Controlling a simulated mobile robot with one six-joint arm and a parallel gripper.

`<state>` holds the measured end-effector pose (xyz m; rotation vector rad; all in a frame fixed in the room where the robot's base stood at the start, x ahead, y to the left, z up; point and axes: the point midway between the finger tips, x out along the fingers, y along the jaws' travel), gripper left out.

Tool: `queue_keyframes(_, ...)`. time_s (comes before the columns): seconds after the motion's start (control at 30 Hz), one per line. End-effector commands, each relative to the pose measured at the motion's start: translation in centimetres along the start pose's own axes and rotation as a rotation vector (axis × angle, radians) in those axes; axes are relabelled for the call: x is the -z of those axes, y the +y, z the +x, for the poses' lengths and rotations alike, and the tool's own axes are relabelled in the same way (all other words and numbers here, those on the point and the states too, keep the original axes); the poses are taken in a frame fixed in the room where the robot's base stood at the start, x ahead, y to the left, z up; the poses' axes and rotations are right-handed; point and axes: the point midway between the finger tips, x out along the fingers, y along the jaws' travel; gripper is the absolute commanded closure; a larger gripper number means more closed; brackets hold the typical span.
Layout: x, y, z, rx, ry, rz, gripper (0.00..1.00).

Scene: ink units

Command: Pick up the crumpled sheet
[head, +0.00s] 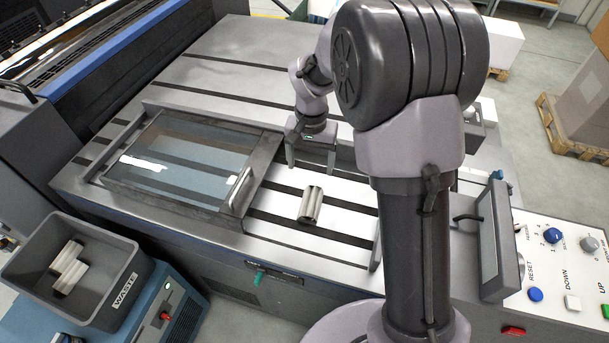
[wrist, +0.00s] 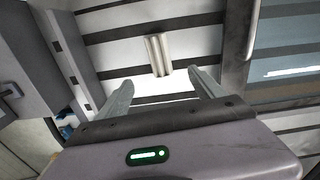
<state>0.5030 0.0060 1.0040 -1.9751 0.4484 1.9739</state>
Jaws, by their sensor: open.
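The crumpled sheet (head: 311,204) is a small pale, ridged piece lying on the striped flat bed, right of the glass cover. It also shows in the wrist view (wrist: 158,55), beyond the fingertips and roughly centred between them. My gripper (head: 311,164) is open and empty, with its fingers pointing down. It is above the bed, behind the sheet in the head view, and apart from it. In the wrist view my gripper (wrist: 161,80) has its two fingers spread on either side of the sheet's line. Nothing hides the sheet in either view.
A framed glass cover (head: 185,158) with a handle lies left of the sheet. A grey waste bin (head: 118,290) holding similar pale pieces stands at the lower left. A control panel (head: 560,265) with buttons is at the right. The bed around the sheet is clear.

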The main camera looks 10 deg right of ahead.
Motion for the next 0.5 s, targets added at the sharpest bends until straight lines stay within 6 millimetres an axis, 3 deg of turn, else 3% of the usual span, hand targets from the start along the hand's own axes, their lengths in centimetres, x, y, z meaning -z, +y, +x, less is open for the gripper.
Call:
queue_keyframes(0.1,-0.1,0.1,4.1,-0.003,-0.005,-0.001,0.22)
queue_keyframes(0.3,-0.1,0.1,9.7,-0.001,-0.004,-0.001,0.22)
queue_keyframes(0.5,-0.1,0.1,11.7,0.000,-0.002,0.000,0.22)
